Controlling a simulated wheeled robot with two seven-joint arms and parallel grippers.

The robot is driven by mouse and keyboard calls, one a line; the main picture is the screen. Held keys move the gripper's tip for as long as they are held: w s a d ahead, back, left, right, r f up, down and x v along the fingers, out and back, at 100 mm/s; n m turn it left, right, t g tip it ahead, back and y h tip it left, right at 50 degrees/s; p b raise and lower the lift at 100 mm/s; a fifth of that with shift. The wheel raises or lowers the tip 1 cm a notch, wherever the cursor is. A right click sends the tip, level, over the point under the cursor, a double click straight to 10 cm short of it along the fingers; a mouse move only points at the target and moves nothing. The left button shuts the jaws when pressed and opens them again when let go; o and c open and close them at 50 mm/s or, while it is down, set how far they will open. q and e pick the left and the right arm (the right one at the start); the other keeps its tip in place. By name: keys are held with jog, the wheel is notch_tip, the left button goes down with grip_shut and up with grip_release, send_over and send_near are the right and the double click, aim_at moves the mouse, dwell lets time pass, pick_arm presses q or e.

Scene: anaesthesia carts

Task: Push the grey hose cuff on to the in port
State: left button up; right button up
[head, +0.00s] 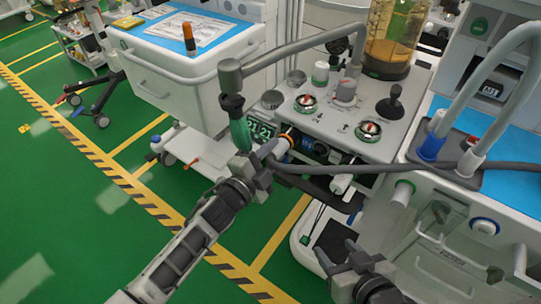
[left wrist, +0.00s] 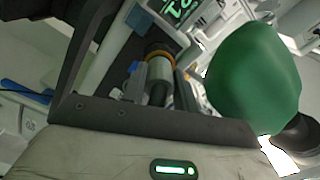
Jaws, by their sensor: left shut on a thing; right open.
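My left gripper (head: 262,165) is shut at the front of the anaesthesia machine, beside a green breathing bag (head: 240,131). It is shut on the grey hose cuff (left wrist: 160,78), which shows in the left wrist view, partly hidden by the dark finger. An orange-ringed port (head: 287,138) lies right by the cuff; its ring also shows in the left wrist view (left wrist: 158,54). Whether cuff and port touch or are seated, I cannot tell. The dark grey hose (head: 400,167) runs right from near the gripper. My right gripper (head: 345,262) is open and empty, lower right.
The green bag (left wrist: 252,80) hangs close beside the left gripper. A grey bent arm (head: 290,50) spans above the machine top, with its knobs and dials (head: 306,103). A blue-topped cart (head: 190,32) stands at the back left.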

pick_arm(q)
jog(key=o, duration=1)
jog(key=shift+w, duration=0.1)
jog(key=v, duration=1.6)
jog(key=s+a+f+n+g+y, duration=0.1)
jog(key=s+n+y, duration=0.1)
jog(key=n, duration=0.4)
jog(key=s+a+f+n+g+y, duration=0.1)
jog(key=s+a+f+n+y, duration=0.1)
jog(key=n, duration=0.4)
jog(key=s+a+f+n+g+y, duration=0.2)
jog(key=s+n+y, duration=0.1)
jog(key=s+n, duration=0.1)
jog(key=shift+s+a+f+n, duration=0.1)
jog(key=shift+s+a+n, duration=0.15)
jog(key=shift+n, duration=0.65)
